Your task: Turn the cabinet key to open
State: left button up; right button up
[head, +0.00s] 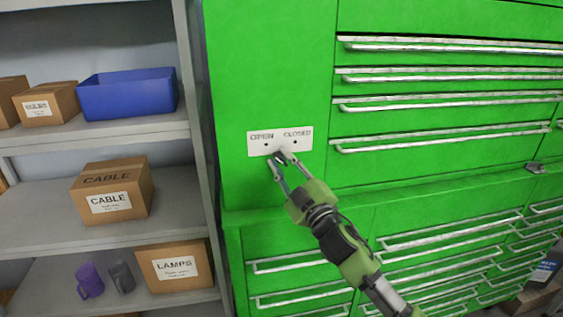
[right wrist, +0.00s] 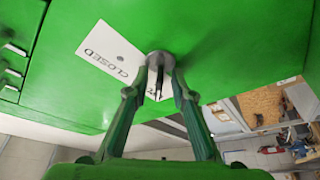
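The green cabinet (head: 235,100) carries a white label plate (head: 280,142) reading OPEN on the left and CLOSED on the right, with a dot under each word. The round grey lock (right wrist: 160,60) sits at the plate's edge, with a thin dark key (right wrist: 155,82) sticking out of it. My right gripper (head: 277,158) is at the lock just below the plate. Which word the key points to is unclear. My left gripper is out of view.
Drawers with silver handles (head: 440,105) fill the cabinet's right side. Grey shelves (head: 40,215) on the left hold a blue bin (head: 128,95), a CABLE box (head: 112,190), a LAMPS box (head: 175,268) and two mugs (head: 90,282).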

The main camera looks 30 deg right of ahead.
jog(key=shift+s+f, duration=0.1)
jog(key=shift+s, duration=0.3)
jog(key=v, duration=1.1)
jog(key=shift+f, duration=0.1)
dwell(0.3)
